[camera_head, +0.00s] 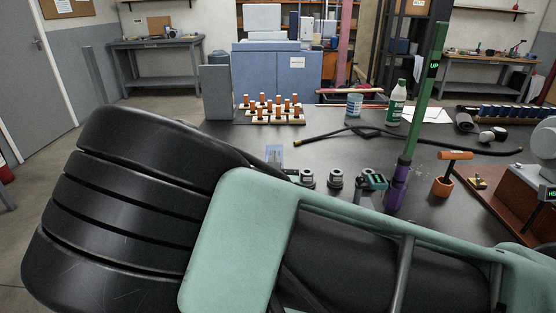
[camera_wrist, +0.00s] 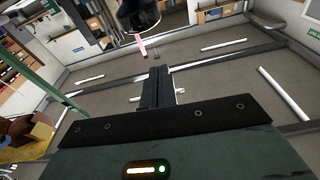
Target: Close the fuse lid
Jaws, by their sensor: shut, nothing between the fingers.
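A grey upright panel (camera_head: 215,93), which looks like the raised fuse lid, stands at the left of several orange-topped fuses on pale bases (camera_head: 276,119) on the far left of the dark bench. I cannot make out its hinge. My gripper (camera_wrist: 158,72) shows in the wrist view with its two dark fingers together and nothing between them. It points away from the bench top, and neither the panel nor the fuses can be made out in that view. In the head view my arm fills the lower foreground and my fingers cannot be seen.
A green post with a purple base (camera_head: 397,187) rises from the dark bench (camera_head: 330,150). Small metal parts (camera_head: 335,179) sit just beyond my arm.

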